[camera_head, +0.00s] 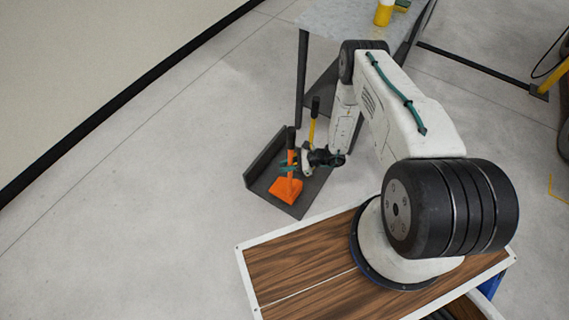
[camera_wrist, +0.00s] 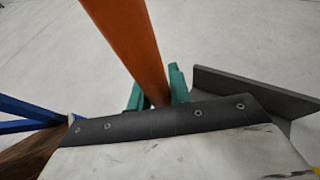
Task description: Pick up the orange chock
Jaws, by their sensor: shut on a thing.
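The orange chock (camera_head: 286,189) has a wide orange foot and an upright orange handle with a black grip at its top. It stands at the front part of a dark grey tray (camera_head: 261,165) on the floor; I cannot tell whether its foot touches the tray. My gripper (camera_head: 291,167) has green fingers and is shut on the handle, between the grip and the foot. In the wrist view the orange handle (camera_wrist: 135,45) runs between the green fingers (camera_wrist: 155,92). The foot is out of that view.
A yellow-handled thing with a black grip (camera_head: 313,120) stands behind the chock in the tray. A grey table (camera_head: 335,18) with a yellow object (camera_head: 383,14) on it stands beyond. My wood-topped base is at the front. The floor at left is clear.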

